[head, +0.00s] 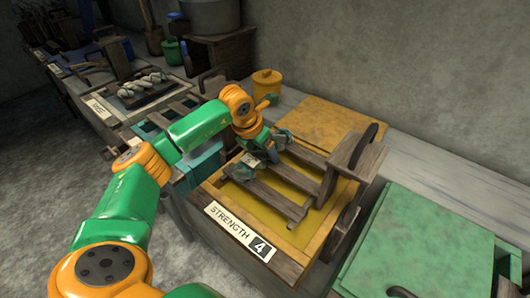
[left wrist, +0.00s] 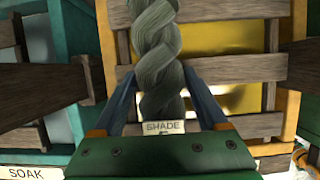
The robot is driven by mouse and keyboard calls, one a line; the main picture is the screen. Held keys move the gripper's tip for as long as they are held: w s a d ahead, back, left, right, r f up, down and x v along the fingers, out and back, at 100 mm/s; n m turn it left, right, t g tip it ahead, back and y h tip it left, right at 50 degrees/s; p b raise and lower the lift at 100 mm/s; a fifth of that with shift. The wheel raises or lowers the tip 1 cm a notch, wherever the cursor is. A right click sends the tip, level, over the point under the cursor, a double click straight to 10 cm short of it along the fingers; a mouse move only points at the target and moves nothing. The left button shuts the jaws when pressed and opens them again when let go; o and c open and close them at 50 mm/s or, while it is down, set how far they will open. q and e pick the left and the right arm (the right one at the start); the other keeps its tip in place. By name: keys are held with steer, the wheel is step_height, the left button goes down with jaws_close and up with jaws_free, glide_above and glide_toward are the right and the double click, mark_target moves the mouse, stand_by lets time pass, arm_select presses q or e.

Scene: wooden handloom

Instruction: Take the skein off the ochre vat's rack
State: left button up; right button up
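The ochre vat (head: 318,238) carries a label reading STRENGTH 4 and holds yellow liquid. A wooden slatted rack (head: 272,194) lies over it. The skein is a grey-green twisted hank (left wrist: 156,42) seen close in the left wrist view, with a small tag (left wrist: 163,127) reading SHADE. My left gripper (head: 262,155) is over the vat's far left part. In the left wrist view its two blue-grey fingers (left wrist: 159,72) press in on both sides of the skein. Whether the skein still rests on the slats I cannot tell. My right gripper is not in view.
A green-lidded vat (head: 420,240) is at right. A yellow pot (head: 266,86) stands behind. A teal vat and a SOAK label (left wrist: 26,172) lie to the left. Another pale skein (head: 143,85) rests farther back.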

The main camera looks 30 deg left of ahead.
arm_select(q)
jaws_close()
steer(key=shift+r, duration=0.1)
